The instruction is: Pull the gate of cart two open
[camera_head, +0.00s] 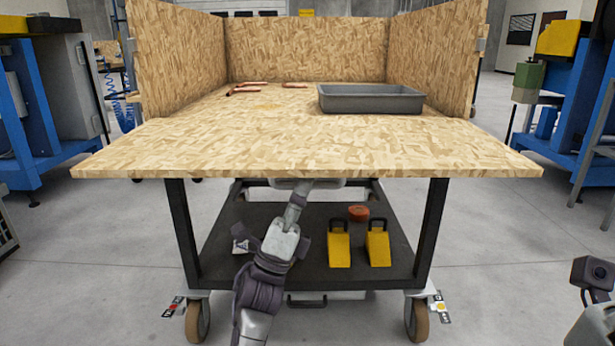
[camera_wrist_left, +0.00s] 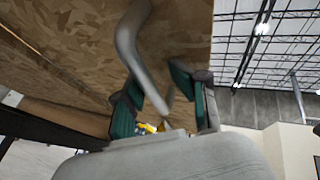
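The wooden cart's front gate (camera_head: 310,150) lies lowered, roughly level, reaching toward me in the head view. My left arm reaches under it, and the gate's edge hides the left fingers there. In the left wrist view the gate's underside (camera_wrist_left: 70,40) fills the upper left. A bent grey metal handle (camera_wrist_left: 128,45) runs down between the two teal fingers of my left gripper (camera_wrist_left: 167,100). The fingers stand apart, with gaps beside the handle. Part of my right arm's end (camera_head: 592,275) shows at the lower right edge; its fingers are not clear.
A grey tray (camera_head: 370,98) and several copper tubes (camera_head: 243,88) lie on the cart bed. The dark lower shelf (camera_head: 300,268) holds two yellow wedges (camera_head: 339,248) and a small red-orange object (camera_head: 358,212). Blue-framed stations stand at both sides. The floor beside the cart is clear.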

